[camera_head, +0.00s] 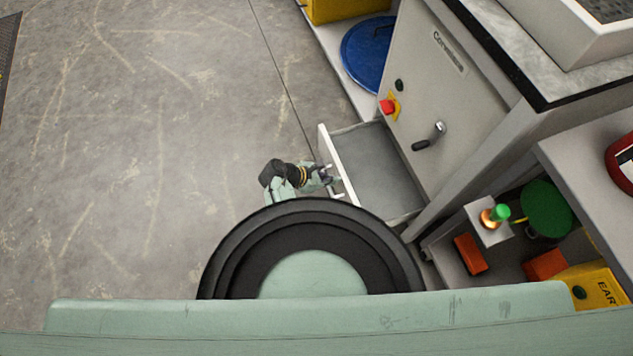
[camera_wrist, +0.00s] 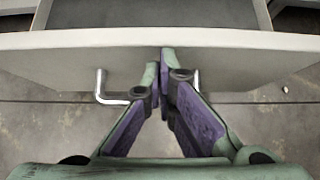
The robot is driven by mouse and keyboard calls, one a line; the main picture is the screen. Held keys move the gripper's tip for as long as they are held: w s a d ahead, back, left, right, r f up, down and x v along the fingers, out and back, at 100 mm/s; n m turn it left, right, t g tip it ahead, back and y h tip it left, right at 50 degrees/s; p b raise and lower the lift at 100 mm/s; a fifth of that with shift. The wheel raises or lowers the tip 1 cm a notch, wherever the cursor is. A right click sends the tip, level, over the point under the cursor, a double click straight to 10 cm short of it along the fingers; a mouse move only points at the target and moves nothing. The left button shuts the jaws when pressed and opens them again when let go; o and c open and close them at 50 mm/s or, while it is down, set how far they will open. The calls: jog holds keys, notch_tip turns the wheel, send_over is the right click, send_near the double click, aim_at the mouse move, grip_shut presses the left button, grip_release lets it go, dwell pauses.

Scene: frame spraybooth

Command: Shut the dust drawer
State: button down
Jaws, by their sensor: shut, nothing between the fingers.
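The dust drawer (camera_head: 376,172) is pulled out of the grey cabinet (camera_head: 455,90), and its empty grey inside shows in the head view. Its pale front panel (camera_wrist: 60,68) spans the wrist view, with a metal bar handle (camera_wrist: 112,98) on its outer face. My gripper (camera_head: 332,176) is at the drawer's front in the head view. In the wrist view my gripper (camera_wrist: 167,58) is shut and empty, its fingertips together at the front panel between the two ends of the handle. The fingers hide the handle's middle. I cannot tell whether the tips touch the panel.
The cabinet face carries a red button (camera_head: 387,106) and a black-gripped lever (camera_head: 429,137). A blue round lid (camera_head: 366,54) lies beyond the drawer. A lower shelf at right holds a green disc (camera_head: 546,209) and orange boxes (camera_head: 470,254). The concrete floor (camera_head: 130,150) at left is clear.

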jog(key=w+d, duration=0.2)
jog(key=d, duration=0.5)
jog(key=w+d+b, duration=0.1)
jog(key=w+d, duration=0.1)
jog(key=d, duration=0.5)
jog(key=w+d+b, duration=0.1)
jog(key=w+d, duration=0.2)
jog(key=d, duration=0.4)
jog(key=shift+d, duration=0.25)
jog(key=shift+w+d+r, duration=0.1)
jog(key=shift+w+d, duration=0.05)
jog(key=shift+d, duration=0.25)
